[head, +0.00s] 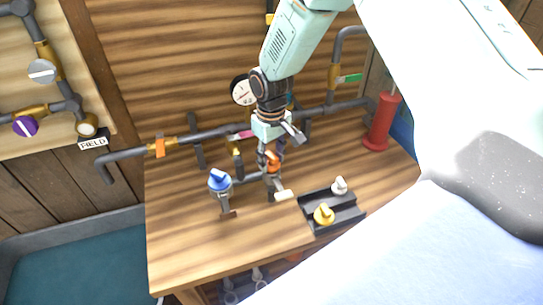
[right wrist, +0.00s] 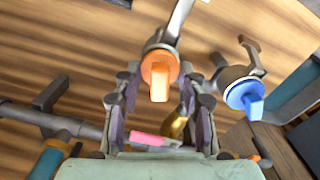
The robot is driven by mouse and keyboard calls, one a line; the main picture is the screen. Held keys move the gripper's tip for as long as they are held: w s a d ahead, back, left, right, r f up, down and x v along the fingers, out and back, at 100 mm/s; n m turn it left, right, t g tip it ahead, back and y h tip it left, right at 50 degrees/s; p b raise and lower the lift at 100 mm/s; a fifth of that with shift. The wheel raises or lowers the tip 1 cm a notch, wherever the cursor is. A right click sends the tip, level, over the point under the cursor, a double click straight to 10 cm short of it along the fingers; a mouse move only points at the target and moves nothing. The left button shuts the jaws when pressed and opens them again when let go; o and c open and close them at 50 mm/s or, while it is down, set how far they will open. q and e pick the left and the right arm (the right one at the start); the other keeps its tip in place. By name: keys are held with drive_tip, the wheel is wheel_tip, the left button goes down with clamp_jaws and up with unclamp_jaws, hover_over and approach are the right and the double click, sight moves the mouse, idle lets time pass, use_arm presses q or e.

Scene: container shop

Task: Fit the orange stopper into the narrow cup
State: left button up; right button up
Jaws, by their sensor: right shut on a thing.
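The orange stopper (head: 272,160) is at my right gripper (head: 272,153), just above the bench. In the right wrist view the orange stopper (right wrist: 159,75) shows its tab between the two fingers, and the gripper is shut on it. A grey fitting (right wrist: 180,18) on a stand lies right behind the stopper; it looks like a cup, but its mouth is hidden. I cannot tell whether the stopper sits inside it or only above it. A blue stopper (head: 219,181) is in another stand-mounted cup to the left; it also shows in the wrist view (right wrist: 245,93). My left gripper is not in view.
A dark tray (head: 347,216) holds a white stopper (head: 340,186) and a yellow stopper (head: 323,214). A grey pipe (head: 215,133) with a gauge (head: 243,91) runs behind. A red spool-shaped thing (head: 380,125) stands right. The bench's front left (head: 190,255) is clear.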

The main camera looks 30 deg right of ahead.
drive_tip(key=shift+f, duration=0.6)
drive_tip(key=o, duration=1.2)
drive_tip(key=shift+r, duration=0.15)
wheel_tip(320, 180, up, 12)
drive_tip(key=shift+f, duration=0.2)
idle(0.3)
